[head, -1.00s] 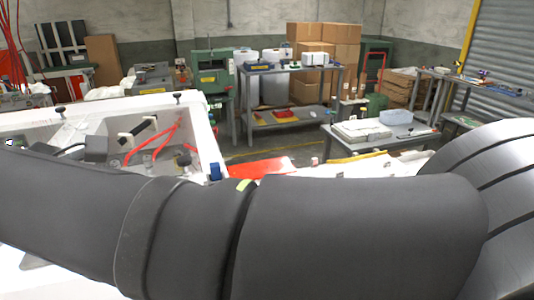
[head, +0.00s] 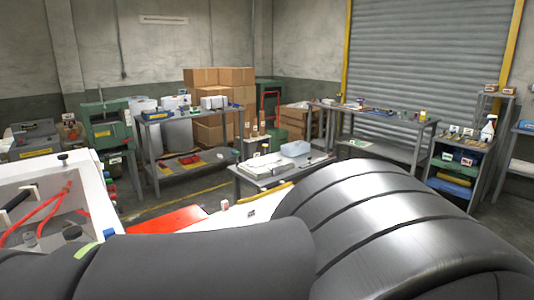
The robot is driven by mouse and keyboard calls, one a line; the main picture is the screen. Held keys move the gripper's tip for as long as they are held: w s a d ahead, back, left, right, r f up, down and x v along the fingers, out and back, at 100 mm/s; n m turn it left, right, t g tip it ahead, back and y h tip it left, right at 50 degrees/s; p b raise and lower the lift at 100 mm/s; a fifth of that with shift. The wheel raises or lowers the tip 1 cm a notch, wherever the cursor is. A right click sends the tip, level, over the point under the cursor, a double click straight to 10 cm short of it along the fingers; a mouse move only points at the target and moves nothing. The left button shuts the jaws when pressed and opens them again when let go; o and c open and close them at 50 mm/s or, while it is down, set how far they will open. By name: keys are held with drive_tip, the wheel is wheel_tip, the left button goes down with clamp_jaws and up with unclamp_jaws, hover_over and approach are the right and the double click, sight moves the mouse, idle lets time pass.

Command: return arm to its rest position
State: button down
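My arm fills the lower part of the head view as thick dark grey links, running from the lower left to a large ribbed joint at the lower right. My gripper is not in the head view, so its fingers and anything in them cannot be seen.
A white open-topped machine housing (head: 103,207) with red hoses stands close at the left, beside my arm. A red panel (head: 165,219) lies just behind the arm. Workbenches (head: 190,113), stacked cardboard boxes (head: 218,77) and a shelf cart (head: 463,160) stand farther back. Floor shows between them.

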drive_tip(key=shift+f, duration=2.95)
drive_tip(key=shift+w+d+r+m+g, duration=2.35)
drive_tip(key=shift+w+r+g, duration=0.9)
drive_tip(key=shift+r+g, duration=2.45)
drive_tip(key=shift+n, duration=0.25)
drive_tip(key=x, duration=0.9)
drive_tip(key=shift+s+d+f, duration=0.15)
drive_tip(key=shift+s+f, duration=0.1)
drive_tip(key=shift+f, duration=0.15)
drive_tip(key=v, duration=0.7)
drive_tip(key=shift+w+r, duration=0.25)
